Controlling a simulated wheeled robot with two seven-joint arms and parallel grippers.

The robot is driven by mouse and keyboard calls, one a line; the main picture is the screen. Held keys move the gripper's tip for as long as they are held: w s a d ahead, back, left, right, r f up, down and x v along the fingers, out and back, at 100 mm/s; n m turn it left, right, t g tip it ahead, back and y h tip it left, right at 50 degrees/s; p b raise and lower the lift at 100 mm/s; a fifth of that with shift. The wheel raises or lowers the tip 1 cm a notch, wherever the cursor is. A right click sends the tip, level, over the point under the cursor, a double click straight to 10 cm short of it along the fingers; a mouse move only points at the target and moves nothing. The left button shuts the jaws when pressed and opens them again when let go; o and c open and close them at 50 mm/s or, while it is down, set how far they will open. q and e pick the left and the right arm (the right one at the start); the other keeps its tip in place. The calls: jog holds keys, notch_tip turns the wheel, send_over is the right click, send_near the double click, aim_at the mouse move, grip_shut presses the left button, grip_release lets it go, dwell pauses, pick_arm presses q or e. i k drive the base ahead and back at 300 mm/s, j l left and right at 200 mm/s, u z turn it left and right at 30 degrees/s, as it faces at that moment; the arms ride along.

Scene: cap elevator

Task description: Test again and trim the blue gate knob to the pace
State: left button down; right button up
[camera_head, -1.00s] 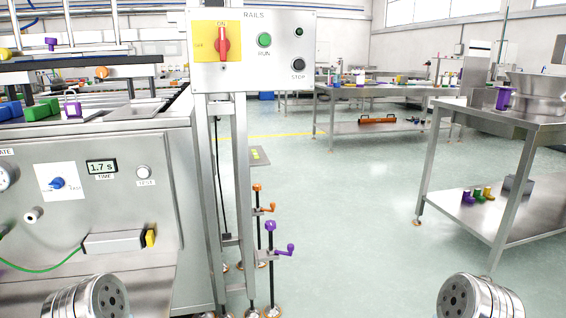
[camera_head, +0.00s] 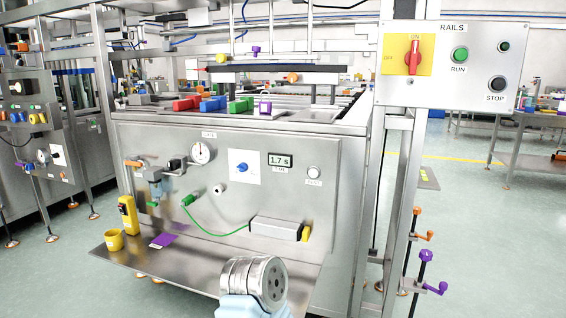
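The blue gate knob (camera_head: 242,167) sits on a white dial plate in the steel front panel (camera_head: 330,205). Its dial markings are too small to read. To its right the time display (camera_head: 280,160) reads 1.7 s. The white test button (camera_head: 314,172) is right of the display. A round gauge (camera_head: 202,152) marked as the gate's is to the left of the knob. A round metal end of my arm (camera_head: 255,283), likely the left, shows at the bottom, below the panel. No gripper fingers show in this view.
A steel shelf (camera_head: 190,262) juts out below the panel, with a yellow cup (camera_head: 114,240) and a yellow handheld device (camera_head: 128,215). A green cable (camera_head: 215,233) runs to a grey box (camera_head: 289,231). The rails switch panel (camera_head: 450,62) stands at right.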

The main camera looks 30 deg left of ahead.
aim_at(242, 167)
jog(key=u, duration=1.6)
